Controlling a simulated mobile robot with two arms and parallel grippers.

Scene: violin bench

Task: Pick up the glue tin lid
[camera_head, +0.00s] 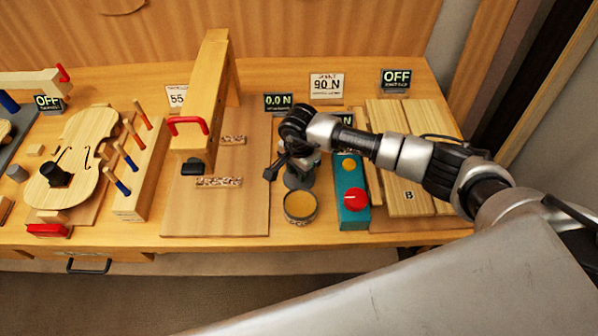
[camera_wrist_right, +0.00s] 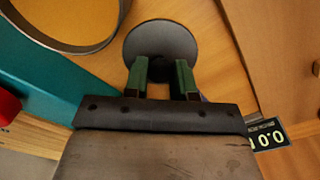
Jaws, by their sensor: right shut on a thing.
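The glue tin lid is a dark grey disc (camera_head: 298,181) just behind the open glue tin (camera_head: 300,207). In the right wrist view the lid (camera_wrist_right: 160,40) is a round grey plate at the fingertips. My right gripper (camera_head: 297,165) is over the lid, and its green-padded fingers (camera_wrist_right: 161,75) are shut on it. The exact grip point is hidden, and I cannot tell whether the lid is clear of the bench. The tin has a metal rim and amber contents; its rim (camera_wrist_right: 72,47) also shows in the wrist view. My left gripper is not in view.
A teal box with a red button (camera_head: 354,200) stands close right of the tin. Wooden boards (camera_head: 402,170) lie further right. A wooden press with a red handle (camera_head: 200,110) stands left on a board. A violin body (camera_head: 70,165) is at far left.

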